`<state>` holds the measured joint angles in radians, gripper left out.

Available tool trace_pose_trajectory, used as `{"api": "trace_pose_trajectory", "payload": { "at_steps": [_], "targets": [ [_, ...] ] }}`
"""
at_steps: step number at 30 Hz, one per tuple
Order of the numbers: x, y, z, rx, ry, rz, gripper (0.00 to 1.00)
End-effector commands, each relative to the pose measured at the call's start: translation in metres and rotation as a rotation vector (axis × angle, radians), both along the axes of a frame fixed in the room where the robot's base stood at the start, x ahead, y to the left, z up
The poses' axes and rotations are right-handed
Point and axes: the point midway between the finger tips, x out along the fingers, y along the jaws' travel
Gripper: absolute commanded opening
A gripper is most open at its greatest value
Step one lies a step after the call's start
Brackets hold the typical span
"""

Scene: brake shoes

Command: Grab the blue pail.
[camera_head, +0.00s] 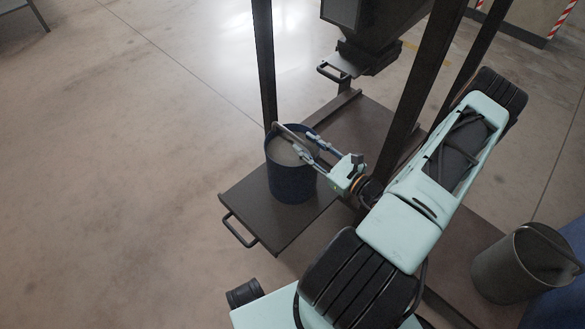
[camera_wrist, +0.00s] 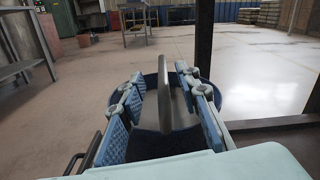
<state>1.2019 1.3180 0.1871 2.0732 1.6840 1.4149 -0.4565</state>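The blue pail (camera_head: 291,184) stands upright on the corner of a dark metal platform (camera_head: 257,207). Its inside looks pale grey. Its grey handle is raised; in the wrist view the handle (camera_wrist: 164,85) stands upright in the middle. My gripper (camera_head: 306,144) reaches over the pail's rim from the right. In the wrist view my gripper (camera_wrist: 160,76) is open, with one blue-padded finger on each side of the handle and a gap to each. The pail (camera_wrist: 165,147) shows below and behind the fingers, partly hidden by them.
Dark metal posts (camera_head: 262,60) rise beside the pail and beside my arm. A dark hopper (camera_head: 372,45) hangs above the platform's back part. A grey bucket (camera_head: 505,272) stands at the right. The concrete floor (camera_head: 120,170) on the left is clear.

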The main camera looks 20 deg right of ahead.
Motion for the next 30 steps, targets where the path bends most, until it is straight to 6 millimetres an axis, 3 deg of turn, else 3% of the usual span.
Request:
{"api": "trace_pose_trajectory", "payload": {
  "at_steps": [8, 16, 25, 30],
  "targets": [
    [0.023, 0.008, -0.004, -0.002, -0.001, 0.003, 0.30],
    [0.059, 0.018, -0.008, -0.002, 0.000, 0.003, 0.30],
    [0.064, 0.019, -0.007, -0.001, 0.001, 0.002, 0.30],
    [0.064, 0.019, -0.007, -0.001, 0.001, 0.002, 0.12]
  ]
}}
